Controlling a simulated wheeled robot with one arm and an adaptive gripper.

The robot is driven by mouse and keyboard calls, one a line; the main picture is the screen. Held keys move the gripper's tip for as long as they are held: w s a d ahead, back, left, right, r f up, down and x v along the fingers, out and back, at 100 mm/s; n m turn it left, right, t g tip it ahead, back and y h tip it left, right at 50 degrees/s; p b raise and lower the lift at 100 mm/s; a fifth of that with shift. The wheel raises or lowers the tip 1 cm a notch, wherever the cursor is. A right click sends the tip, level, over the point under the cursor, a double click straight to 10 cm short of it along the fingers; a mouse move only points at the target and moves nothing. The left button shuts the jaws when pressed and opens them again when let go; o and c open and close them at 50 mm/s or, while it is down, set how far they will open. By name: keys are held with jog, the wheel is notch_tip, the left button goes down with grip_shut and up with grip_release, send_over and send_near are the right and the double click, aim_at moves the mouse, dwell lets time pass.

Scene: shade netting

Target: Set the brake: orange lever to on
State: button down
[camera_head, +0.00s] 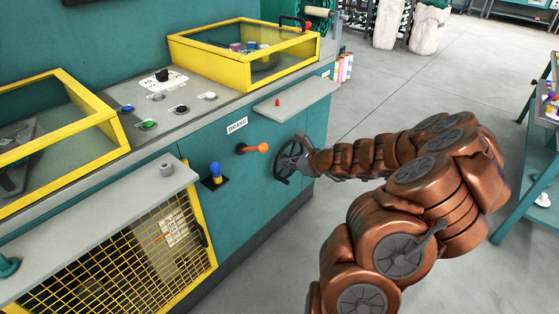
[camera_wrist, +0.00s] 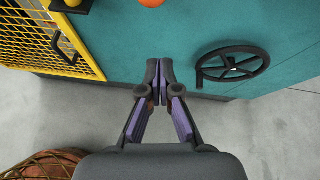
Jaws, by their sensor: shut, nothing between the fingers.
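The orange lever (camera_head: 253,148) sticks out from the teal cabinet front below the BRAKE label (camera_head: 237,126). Its round end points to the right. In the wrist view only an orange rounded part of the lever (camera_wrist: 151,3) shows at the top edge; the rest is out of frame. My gripper (camera_wrist: 159,73) is shut and empty, with its fingertips together below the orange part and apart from it. In the head view my gripper (camera_head: 303,161) is to the right of the lever, by the black handwheel. No "on" mark is readable.
The black handwheel (camera_wrist: 232,66) is to the right of my fingers. A blue-knobbed lever (camera_head: 215,172) stands left of the orange one. A grey shelf (camera_head: 297,96) juts out above. A yellow mesh door (camera_head: 130,255) is at lower left. Open floor lies to the right.

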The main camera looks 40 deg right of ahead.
jog(key=v, duration=0.8)
jog(key=shift+s+a, duration=0.15)
jog(key=shift+s, duration=0.1)
jog(key=shift+r, duration=0.1)
jog(key=a+r+n+g+y, duration=0.2)
jog(key=a+n, duration=0.3)
jog(key=a, duration=0.4)
jog(key=a+r+n+g+y, duration=0.2)
jog(key=a+n, duration=0.3)
jog(key=a, duration=0.4)
jog(key=s+a+n+g, duration=0.6)
jog(key=s+a+n, duration=0.3)
jog(key=a, duration=0.4)
jog(key=s+d+n+g+h, duration=0.2)
jog(key=s+n+g+h, duration=0.35)
jog(key=s+n, duration=1)
notch_tip(320, 180, up, 15)
jog(key=s+m+t+h+p, duration=0.2)
jog(key=s+m+p, duration=0.1)
jog(key=p, duration=1)
jog(key=shift+d+m+p, duration=0.3)
jog(key=shift+m, duration=0.05)
